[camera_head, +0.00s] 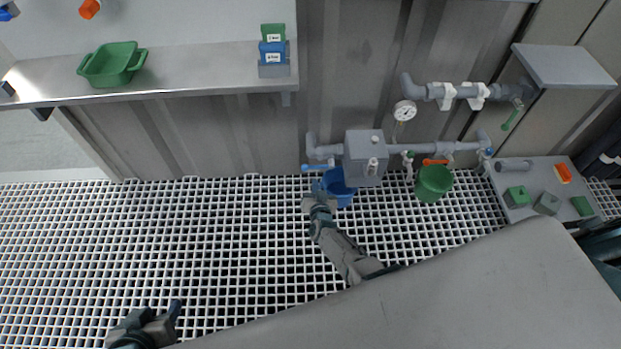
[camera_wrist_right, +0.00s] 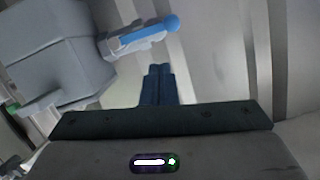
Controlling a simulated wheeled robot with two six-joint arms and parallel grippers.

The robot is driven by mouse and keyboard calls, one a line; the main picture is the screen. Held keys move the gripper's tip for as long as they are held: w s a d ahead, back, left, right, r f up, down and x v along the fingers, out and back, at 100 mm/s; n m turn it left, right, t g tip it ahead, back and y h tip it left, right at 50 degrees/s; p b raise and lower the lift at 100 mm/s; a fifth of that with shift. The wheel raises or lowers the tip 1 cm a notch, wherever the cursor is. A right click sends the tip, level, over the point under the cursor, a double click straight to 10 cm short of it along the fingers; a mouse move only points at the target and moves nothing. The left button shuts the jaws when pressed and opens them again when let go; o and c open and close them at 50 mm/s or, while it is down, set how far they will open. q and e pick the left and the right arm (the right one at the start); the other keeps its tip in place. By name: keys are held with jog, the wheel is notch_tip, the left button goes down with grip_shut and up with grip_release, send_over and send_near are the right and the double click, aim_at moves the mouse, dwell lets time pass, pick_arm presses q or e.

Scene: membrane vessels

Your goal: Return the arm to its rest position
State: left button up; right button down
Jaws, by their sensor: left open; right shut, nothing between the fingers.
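My right gripper (camera_head: 316,190) is stretched out over the grating at the wall pipework, in front of the left edge of the blue bucket (camera_head: 341,187) in the head view. Its two fingers are together and empty in the right wrist view (camera_wrist_right: 159,72). A valve with a blue lever (camera_wrist_right: 150,32) is just beyond the fingertips there, with a gap between; the lever also shows in the head view (camera_head: 317,167). My left gripper (camera_head: 150,318) is low at the bottom left of the head view, open and empty, above the grating.
A grey box (camera_head: 364,158) on the pipes stands right of my right gripper, and in the wrist view (camera_wrist_right: 60,55) it is at upper left. A shelf with a green tray (camera_head: 112,64) is at upper left.

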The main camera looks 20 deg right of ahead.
jog(key=shift+s, duration=0.1)
